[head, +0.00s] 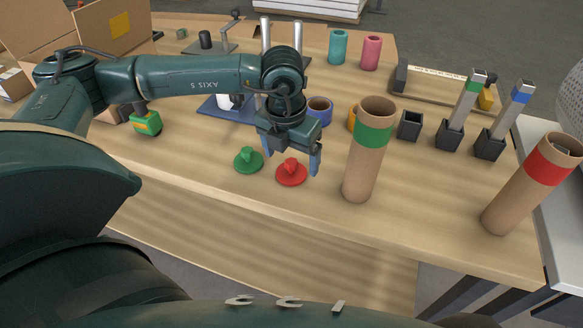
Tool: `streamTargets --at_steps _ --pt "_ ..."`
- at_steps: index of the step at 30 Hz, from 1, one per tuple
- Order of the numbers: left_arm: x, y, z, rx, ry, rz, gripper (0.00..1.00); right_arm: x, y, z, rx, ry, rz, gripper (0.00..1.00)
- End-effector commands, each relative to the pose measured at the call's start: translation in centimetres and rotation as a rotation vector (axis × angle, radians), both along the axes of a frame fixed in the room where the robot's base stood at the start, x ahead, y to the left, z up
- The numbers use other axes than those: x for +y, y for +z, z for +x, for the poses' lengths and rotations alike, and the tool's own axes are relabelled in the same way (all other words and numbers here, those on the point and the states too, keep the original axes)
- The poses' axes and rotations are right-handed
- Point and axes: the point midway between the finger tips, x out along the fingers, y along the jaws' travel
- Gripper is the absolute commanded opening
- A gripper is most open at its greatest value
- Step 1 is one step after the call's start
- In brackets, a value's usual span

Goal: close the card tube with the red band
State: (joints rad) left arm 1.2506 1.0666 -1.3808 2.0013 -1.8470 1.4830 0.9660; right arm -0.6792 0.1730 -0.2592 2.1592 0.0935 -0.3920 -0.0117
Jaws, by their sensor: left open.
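The card tube with the red band (511,190) stands at the right end of the table, and its top looks open. Another card tube with a green band (367,150) stands left of it, also open at the top. A red cap with a knob (291,173) lies on the table near the front edge. A green cap (248,160) lies just left of it. My left gripper (292,165) is open, with its fingers pointing down around or just above the red cap; I cannot tell if they touch it. My right gripper is not in view.
Behind are tape rolls (319,110), a small black holder (410,125), and two black stands with grey posts (449,135). Teal (337,46) and pink (371,53) cylinders stand farther back. A cardboard box (100,30) is at the back left. The front table strip left of the caps is clear.

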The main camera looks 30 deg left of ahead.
Motion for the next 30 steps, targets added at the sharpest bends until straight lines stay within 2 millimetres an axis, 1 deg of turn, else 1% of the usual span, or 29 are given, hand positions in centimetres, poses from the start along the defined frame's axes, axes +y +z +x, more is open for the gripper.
streamTargets --at_steps 3,6,17,30 --pt "0.0 -1.7 0.2 0.001 0.001 0.000 0.84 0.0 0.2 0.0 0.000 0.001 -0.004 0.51" --pt "0.0 -2.5 0.3 0.000 0.001 0.000 0.84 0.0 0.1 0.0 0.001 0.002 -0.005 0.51" --pt "0.0 -2.6 0.3 -0.001 0.001 0.000 0.84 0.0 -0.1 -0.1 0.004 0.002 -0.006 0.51" --pt "0.1 -2.6 0.3 -0.001 0.002 0.000 0.49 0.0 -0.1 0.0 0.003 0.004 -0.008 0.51"
